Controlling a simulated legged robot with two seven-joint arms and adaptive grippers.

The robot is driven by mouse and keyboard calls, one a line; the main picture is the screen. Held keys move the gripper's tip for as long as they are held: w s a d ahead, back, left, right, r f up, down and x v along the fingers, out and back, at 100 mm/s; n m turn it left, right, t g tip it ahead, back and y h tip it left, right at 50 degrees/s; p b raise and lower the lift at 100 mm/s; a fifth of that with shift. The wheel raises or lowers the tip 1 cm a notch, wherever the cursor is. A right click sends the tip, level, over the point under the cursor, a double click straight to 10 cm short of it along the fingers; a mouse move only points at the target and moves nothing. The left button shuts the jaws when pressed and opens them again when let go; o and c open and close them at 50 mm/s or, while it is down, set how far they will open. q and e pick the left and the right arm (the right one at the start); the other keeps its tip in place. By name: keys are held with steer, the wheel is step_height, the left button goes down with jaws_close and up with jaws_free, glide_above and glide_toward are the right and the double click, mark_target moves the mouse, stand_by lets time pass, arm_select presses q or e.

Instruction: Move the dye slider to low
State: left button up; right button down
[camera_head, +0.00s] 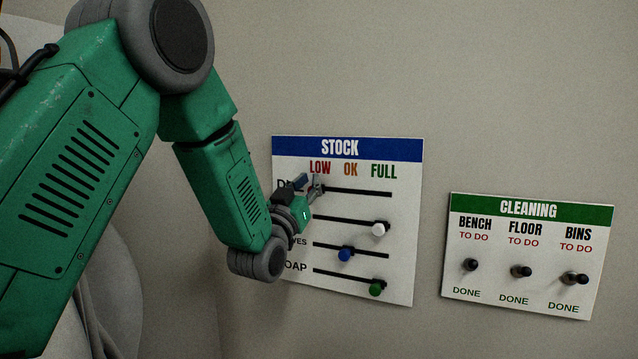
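The white stock board (405,240) hangs on the wall with a blue STOCK header and LOW, OK and FULL columns. My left gripper (309,185) is at the track's left end, under LOW. Its two fingers look apart, but whether a knob is between them cannot be told. My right gripper is out of view.
Below, a white knob (378,229) sits near FULL, a blue knob (345,254) near the middle, and a green knob (376,289) near FULL. To the right is a cleaning board (488,285) with three black switches. My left arm covers the board's left edge.

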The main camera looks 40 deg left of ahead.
arm_select(q)
steer(key=o, duration=0.4)
step_height(320, 180, down, 2)
steer(key=shift+f+g, duration=0.15)
steer(key=shift+g, duration=0.15)
steer(key=shift+o, duration=0.2)
steer(key=shift+w+f, duration=0.25)
steer(key=shift+w, duration=0.55)
steer(key=shift+w+a, duration=0.1)
steer(key=shift+w, duration=0.05)
steer(key=shift+s+r, duration=0.4)
steer(key=shift+s, duration=0.15)
steer(key=shift+s+d+f, duration=0.15)
steer(key=shift+d+f, duration=0.05)
steer(key=shift+d, duration=0.1)
steer(key=a+v, duration=0.1)
steer(key=v, duration=1)
steer(key=shift+s, duration=0.3)
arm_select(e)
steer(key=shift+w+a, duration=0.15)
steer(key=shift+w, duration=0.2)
arm_select(q)
steer(key=shift+d, duration=0.25)
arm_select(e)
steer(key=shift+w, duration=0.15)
